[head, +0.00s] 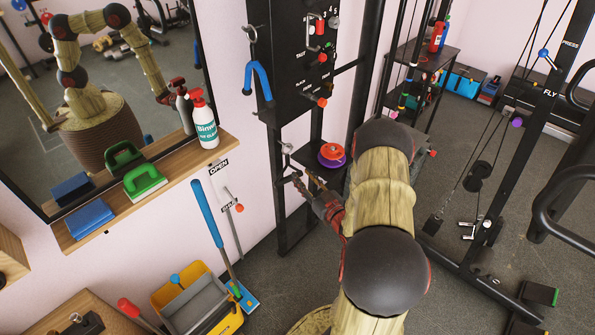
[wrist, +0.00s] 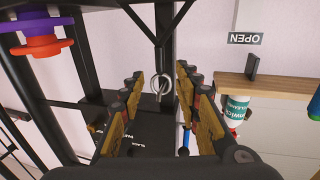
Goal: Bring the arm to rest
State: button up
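My arm reaches from the bottom of the head view toward the black rack. My gripper (head: 303,183) is beside the rack post, left of and a little below the plate pile. In the wrist view my gripper (wrist: 160,76) has its two fingers wide apart with nothing held between them. An orange-red plate (head: 332,151) lies on a purple plate (head: 334,163) at the rack. The orange plate (wrist: 41,46) and purple plate (wrist: 38,17) show at the upper left of the wrist view, apart from the fingers.
A black rack post (head: 291,215) stands close to my gripper. A metal ring (wrist: 162,84) shows beyond the fingertips. A wooden shelf (head: 192,162) holds a spray bottle (head: 204,122) and brushes at left. A yellow bucket (head: 195,300) stands below.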

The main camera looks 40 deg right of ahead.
jog(key=shift+s, duration=0.35)
